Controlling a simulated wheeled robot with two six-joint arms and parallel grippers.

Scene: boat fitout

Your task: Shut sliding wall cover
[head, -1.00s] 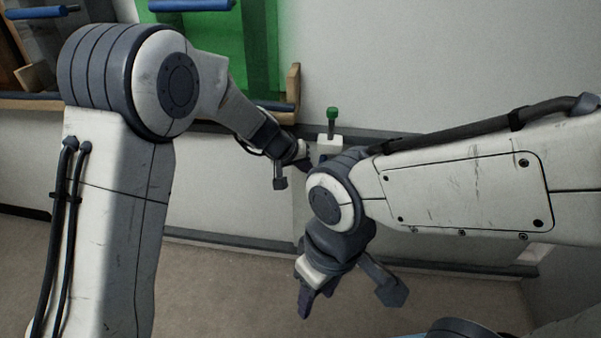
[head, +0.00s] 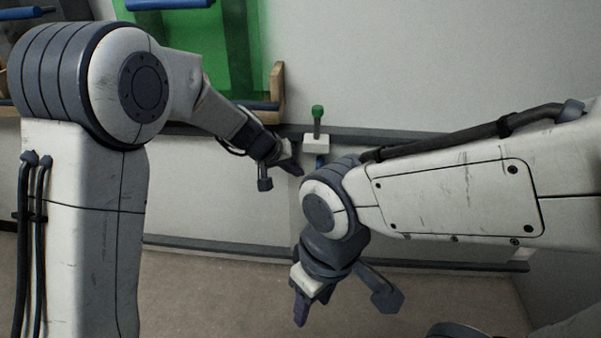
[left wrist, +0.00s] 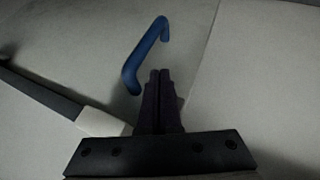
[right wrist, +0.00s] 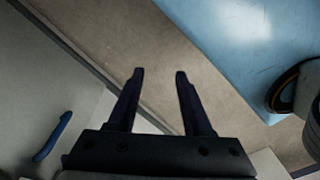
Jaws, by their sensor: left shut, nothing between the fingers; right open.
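The sliding cover is a pale wall panel (head: 296,222) between two dark rails, its left edge showing and most of it hidden behind my right arm. Its blue bar handle (head: 320,161) is partly hidden in the head view. It shows whole in the left wrist view (left wrist: 147,55) and also in the right wrist view (right wrist: 52,137). My left gripper (head: 299,171) is shut and empty beside the handle, near the panel's left edge; I cannot tell whether it touches. My right gripper (head: 300,318) is open and empty, low in front of the wall.
A white block with a green-knobbed lever (head: 317,112) sits at the upper rail (head: 380,137), just above the handle. A green panel (head: 225,60) with blue bars and a wooden edge is at upper left. The lower rail (head: 200,246) runs above bare floor.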

